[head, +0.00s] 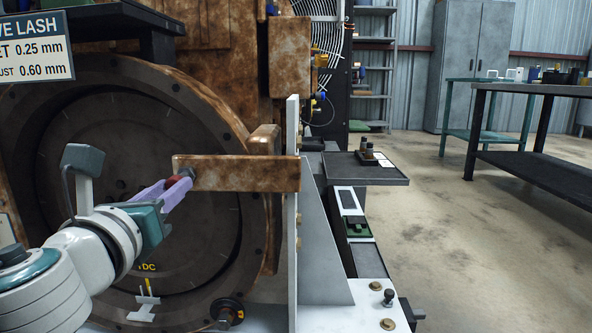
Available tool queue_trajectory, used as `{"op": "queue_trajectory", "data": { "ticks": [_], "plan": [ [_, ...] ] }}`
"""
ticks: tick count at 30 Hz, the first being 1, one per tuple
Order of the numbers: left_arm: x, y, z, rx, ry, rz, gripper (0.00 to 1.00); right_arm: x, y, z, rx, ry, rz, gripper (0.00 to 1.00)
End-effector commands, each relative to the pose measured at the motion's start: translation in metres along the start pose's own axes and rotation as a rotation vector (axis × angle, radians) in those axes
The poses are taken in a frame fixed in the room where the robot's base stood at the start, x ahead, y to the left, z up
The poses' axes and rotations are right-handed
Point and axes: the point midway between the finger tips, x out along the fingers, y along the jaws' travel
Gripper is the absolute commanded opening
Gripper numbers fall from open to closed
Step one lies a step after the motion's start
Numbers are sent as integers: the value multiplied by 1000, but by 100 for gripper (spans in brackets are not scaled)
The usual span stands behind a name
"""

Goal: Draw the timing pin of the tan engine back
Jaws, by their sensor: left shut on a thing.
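The tan engine (292,55) has a rusty brown finish, with its large dark flywheel (100,125) facing me. A brown bar (245,174) reaches left from the housing across the flywheel. My left gripper (180,184) has pale lavender fingers and is shut at the bar's left end, on a small dark knob with red by it (186,173), which looks like the timing pin. The fingers hide most of it, so I cannot tell how deep it sits. My right gripper is not in view.
A grey upright plate (293,215) with a gusset stands right of the flywheel. Beyond it are a small dark tray (370,170) and a dark-topped table (535,150). A black knob (228,310) sits low on the flywheel rim.

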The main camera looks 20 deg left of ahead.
Motion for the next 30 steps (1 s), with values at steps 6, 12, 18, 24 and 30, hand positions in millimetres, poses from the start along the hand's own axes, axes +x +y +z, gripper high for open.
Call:
{"op": "queue_trajectory", "data": {
  "ticks": [6,12,18,24,30],
  "plan": [
    [-4,0,0,1,0,0,0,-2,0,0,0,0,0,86],
    [-9,0,0,0,1,0,0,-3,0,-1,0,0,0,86],
    [-13,0,0,0,0,0,0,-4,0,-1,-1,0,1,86],
    [-17,0,0,0,1,0,0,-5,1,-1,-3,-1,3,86],
    [-21,0,0,0,0,0,0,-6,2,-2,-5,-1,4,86]
  ]
}}
